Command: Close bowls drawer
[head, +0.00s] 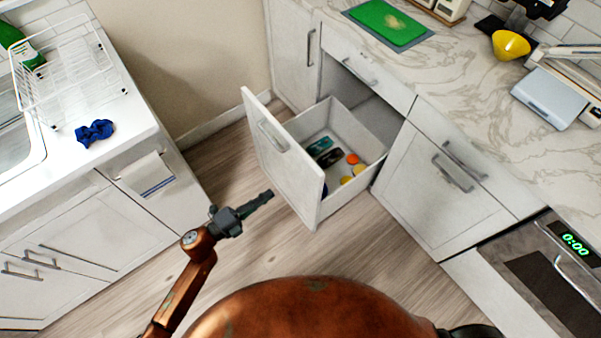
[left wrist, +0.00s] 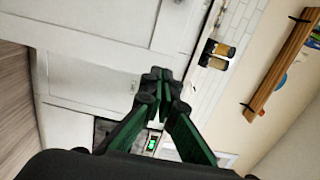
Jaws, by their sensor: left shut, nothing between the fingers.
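The open drawer (head: 282,165) is pulled far out of the right-hand cabinets, below a shut shallow drawer. Its white front has a metal bar handle (head: 272,137). Inside lie dark items, an orange round thing and several yellow ones, too small to name. My left gripper (head: 268,194) is shut and empty, left of the drawer front's near lower edge in the picture, apparently apart from it. The left wrist view shows its green-and-black fingers (left wrist: 160,78) together, with white cabinet fronts beyond. My right gripper is not in view.
The marble counter (head: 460,70) holds a green cutting board (head: 388,22), a yellow bowl (head: 510,44) and a scale-like device (head: 552,97). The left counter has a dish rack (head: 70,75) and blue cloth (head: 95,132). Wood floor (head: 225,165) is free between the cabinets.

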